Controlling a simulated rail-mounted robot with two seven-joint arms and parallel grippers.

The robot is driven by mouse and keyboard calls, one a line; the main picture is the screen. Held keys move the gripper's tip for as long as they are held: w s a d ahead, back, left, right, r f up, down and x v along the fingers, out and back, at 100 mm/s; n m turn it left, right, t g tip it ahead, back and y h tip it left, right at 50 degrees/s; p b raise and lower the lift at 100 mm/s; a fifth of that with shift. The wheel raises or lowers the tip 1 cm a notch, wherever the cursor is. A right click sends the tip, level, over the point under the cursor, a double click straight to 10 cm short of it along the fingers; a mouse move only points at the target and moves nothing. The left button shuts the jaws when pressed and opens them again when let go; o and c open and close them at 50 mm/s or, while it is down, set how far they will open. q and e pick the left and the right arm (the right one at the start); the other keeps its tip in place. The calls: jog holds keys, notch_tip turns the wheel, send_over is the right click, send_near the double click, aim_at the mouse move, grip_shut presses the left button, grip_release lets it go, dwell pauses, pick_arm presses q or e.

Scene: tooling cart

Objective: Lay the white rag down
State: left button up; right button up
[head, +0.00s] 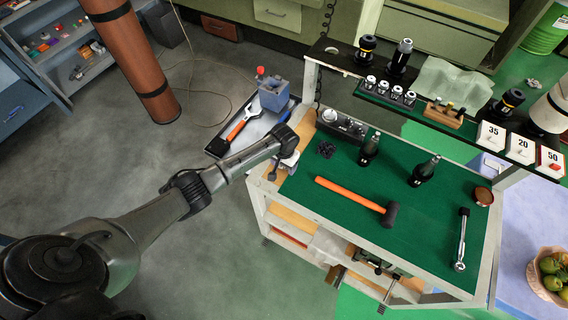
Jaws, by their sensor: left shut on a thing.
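My left arm reaches in from the left, and its gripper (283,167) is at the left edge of the green-topped cart (330,200). The gripper points down and is small and partly hidden by my wrist. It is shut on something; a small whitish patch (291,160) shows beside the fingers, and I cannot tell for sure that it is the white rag. Another pale, cloth-like thing (326,246) shows below the cart top, at its front side. My right gripper is not in view.
An orange-handled mallet (350,194), a ratchet (462,240), two dark tool holders (370,148) (424,170) and a small round tin (483,196) are on the green top. A side tray (225,150) holds an orange-handled tool. The front-left green top is clear.

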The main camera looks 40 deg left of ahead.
pick_arm(q)
jog(key=shift+f, duration=0.4)
dwell(0.3)
jog(key=o, duration=1)
jog(key=shift+r, duration=0.1)
notch_tip(320, 180, up, 14)
jog(key=shift+f+p, duration=0.15)
jog(key=shift+p, duration=0.4)
